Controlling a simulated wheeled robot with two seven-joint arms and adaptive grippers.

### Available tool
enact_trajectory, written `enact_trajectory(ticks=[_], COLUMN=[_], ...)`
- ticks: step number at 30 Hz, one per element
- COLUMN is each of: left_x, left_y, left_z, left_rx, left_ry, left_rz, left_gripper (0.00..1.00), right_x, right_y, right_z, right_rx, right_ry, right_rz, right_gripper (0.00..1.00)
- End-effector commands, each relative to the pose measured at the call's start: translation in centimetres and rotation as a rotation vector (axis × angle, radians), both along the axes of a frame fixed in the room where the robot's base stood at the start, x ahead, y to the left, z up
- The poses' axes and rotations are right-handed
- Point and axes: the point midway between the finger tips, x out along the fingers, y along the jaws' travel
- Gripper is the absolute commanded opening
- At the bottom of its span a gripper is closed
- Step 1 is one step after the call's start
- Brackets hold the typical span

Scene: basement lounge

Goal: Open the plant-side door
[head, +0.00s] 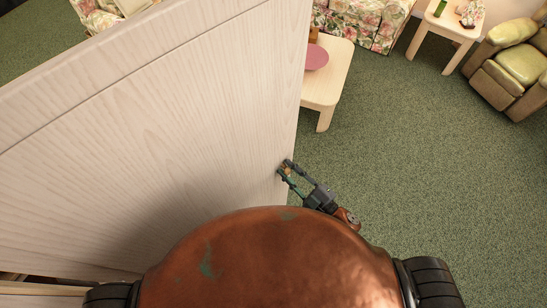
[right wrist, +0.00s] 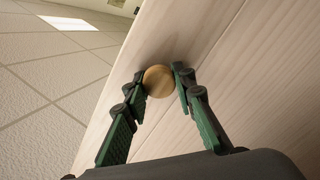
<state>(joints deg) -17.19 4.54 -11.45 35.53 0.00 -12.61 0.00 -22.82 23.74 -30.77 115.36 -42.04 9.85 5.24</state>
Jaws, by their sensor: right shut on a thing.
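A large pale wood-grain door panel (head: 150,130) fills the left half of the head view, with a groove along its upper part. The right wrist view shows the same panel (right wrist: 235,75) slanting away, with a round wooden knob (right wrist: 158,81) on it. My right gripper (head: 284,168) is at the panel's right edge in the head view. Its two green-and-black fingers (right wrist: 160,82) are shut on the knob, one on each side. I cannot tell from these views how far the door stands open. My left gripper is not in view.
A low pale table (head: 328,85) with a pink round item (head: 316,57) stands beyond the panel. A floral sofa (head: 372,22), a side table (head: 452,24) and a green armchair (head: 513,60) are farther back. Green carpet (head: 430,160) is clear at right.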

Motion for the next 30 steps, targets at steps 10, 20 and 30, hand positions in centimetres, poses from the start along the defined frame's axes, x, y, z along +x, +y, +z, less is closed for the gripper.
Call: enact_trajectory(ticks=[10,20,30], left_x=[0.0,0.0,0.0], left_y=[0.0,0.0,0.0], left_z=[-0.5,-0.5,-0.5], left_rx=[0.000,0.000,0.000], left_ry=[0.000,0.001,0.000], left_rz=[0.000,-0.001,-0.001], left_gripper=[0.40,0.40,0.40], right_x=[-4.1,-5.1,-5.1], right_y=[-2.7,-3.4,-3.4], right_z=[0.2,0.3,0.3], right_rx=[0.005,0.003,0.002], right_ry=[-0.003,-0.005,-0.006], right_rz=[-0.087,-0.109,-0.110], right_gripper=[0.00,0.00,0.27])
